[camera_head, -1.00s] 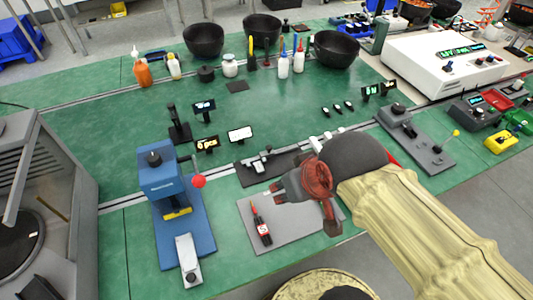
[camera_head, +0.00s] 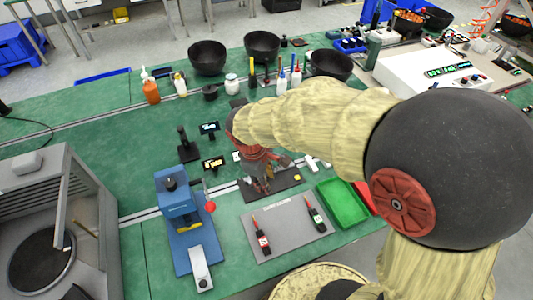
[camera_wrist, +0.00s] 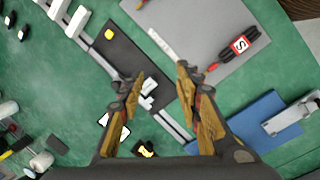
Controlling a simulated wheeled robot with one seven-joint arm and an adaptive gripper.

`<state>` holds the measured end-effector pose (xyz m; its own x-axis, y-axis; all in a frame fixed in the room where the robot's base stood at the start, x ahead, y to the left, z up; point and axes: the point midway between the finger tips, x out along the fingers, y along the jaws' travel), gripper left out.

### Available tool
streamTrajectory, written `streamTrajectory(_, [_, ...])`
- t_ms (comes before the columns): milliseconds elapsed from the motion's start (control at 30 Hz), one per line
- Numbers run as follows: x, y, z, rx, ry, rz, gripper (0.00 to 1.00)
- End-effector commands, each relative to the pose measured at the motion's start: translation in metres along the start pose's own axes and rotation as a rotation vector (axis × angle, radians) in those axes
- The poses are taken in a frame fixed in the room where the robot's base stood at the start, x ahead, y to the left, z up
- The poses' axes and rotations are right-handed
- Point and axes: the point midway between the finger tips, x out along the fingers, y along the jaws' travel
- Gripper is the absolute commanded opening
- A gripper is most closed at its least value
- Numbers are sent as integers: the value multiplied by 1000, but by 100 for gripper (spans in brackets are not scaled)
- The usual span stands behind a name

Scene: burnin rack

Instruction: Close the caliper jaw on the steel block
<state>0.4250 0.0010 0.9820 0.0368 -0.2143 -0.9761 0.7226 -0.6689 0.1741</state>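The caliper fixture, a dark plate (camera_head: 283,186) with a yellow piece (camera_head: 297,178) at its right end, lies on the green bench in the head view. It also shows in the wrist view (camera_wrist: 117,52). Small pale metal parts (camera_wrist: 149,91) on the plate lie between my fingers in the wrist view; I cannot tell which is the caliper jaw and which the steel block. My gripper (camera_wrist: 160,78) is open, its fingers apart on either side of these parts, and points down over the plate. In the head view my gripper (camera_head: 262,190) hides the plate's left part.
A grey mat (camera_head: 287,243) with two red-and-black tools lies in front. A green tray (camera_head: 342,203) stands to the right, a blue press (camera_head: 178,205) to the left. Small displays (camera_head: 213,162) stand behind. Bowls and bottles line the back.

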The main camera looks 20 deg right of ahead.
Motion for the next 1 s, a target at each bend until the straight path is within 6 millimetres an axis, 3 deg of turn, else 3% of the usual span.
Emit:
streamTrajectory(200, [37,51,-43,-642,-97,71,34])
streamTrajectory(300, [31,73,-57,-858,-108,124,34])
streamTrajectory(400, [25,83,-61,-1012,-123,148,34])
streamTrajectory(733, [33,84,-61,-1142,-133,143,34])
streamTrajectory(1000, [69,90,-60,-1139,-132,143,34])
